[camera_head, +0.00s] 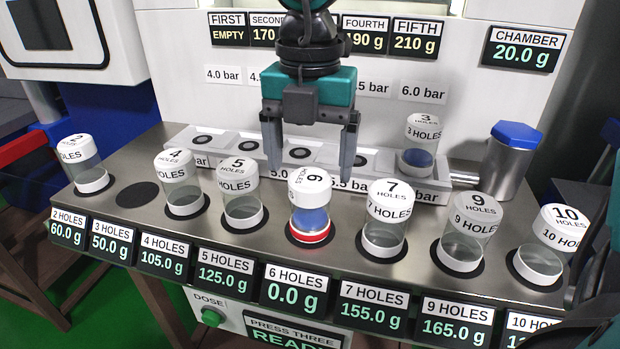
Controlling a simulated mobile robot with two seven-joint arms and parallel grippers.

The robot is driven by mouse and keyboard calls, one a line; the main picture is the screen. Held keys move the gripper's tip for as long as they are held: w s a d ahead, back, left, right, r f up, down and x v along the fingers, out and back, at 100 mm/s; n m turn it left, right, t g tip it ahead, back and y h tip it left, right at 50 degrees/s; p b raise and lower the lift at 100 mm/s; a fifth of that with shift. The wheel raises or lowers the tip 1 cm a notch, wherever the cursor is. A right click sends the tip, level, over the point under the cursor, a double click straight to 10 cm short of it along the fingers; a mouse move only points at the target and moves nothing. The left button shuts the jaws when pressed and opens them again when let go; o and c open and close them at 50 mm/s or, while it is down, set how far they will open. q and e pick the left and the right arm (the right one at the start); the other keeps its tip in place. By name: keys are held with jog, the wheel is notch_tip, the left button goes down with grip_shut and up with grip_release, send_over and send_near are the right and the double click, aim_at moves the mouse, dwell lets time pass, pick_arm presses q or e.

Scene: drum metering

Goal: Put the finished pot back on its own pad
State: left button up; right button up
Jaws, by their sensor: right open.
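The clear pot with the white lid marked 6 (311,208) stands upright in the front row behind the 6 HOLES display, which reads 0.0 g. It holds blue material above a red base band; a dark pad edge shows around its foot. My right gripper (311,180) is open, its fingers pointing down above and behind this pot, with nothing between them. The pot marked 3 (420,145), also with blue inside, stands on the back strip below the 6.0 bar sign. A bare dark pad (138,195) lies behind the 3 HOLES display. My left gripper is not in view.
Pots marked 2 (83,162), 4 (183,183), 5 (240,194), 7 (386,220), 9 (467,233) and 10 (549,248) stand close on either side. A metal canister with a blue lid (508,160) stands at the back right. The back strip has several empty round spots.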

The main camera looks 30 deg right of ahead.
notch_tip(320, 180, up, 6)
jog(key=shift+f+p, duration=0.1)
jog(key=shift+p, duration=0.25)
dwell(0.4)
